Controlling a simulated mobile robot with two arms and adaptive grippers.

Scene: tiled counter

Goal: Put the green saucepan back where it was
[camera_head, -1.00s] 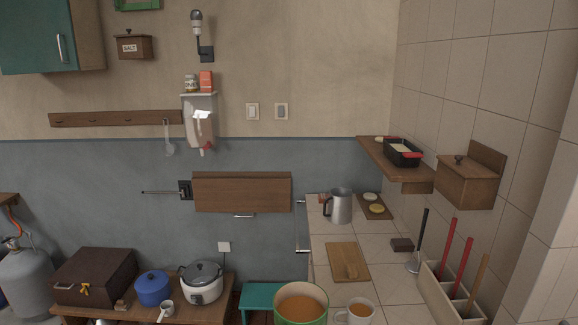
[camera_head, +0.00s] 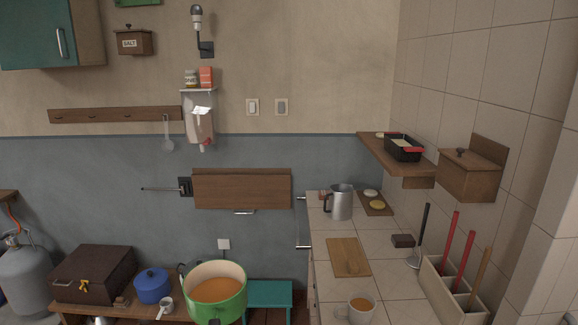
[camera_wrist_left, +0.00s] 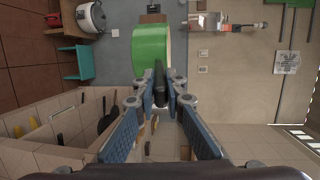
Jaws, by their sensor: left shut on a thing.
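In the left wrist view the green saucepan (camera_wrist_left: 152,48) is just beyond my fingertips. My left gripper (camera_wrist_left: 161,92) is shut on its dark handle. My left gripper is outside the head view. My right gripper is in neither view. The saucepan's underside is cut off or hidden in the head view.
The tiled counter (camera_head: 390,240) bears a mug of soup (camera_head: 360,308), a cutting board (camera_head: 349,257), a metal jug (camera_head: 340,203) and a utensil box (camera_head: 440,290). A teal stool (camera_head: 268,291) stands left of the counter. A blue pot (camera_head: 152,288) and brown case (camera_head: 93,275) are on the low table.

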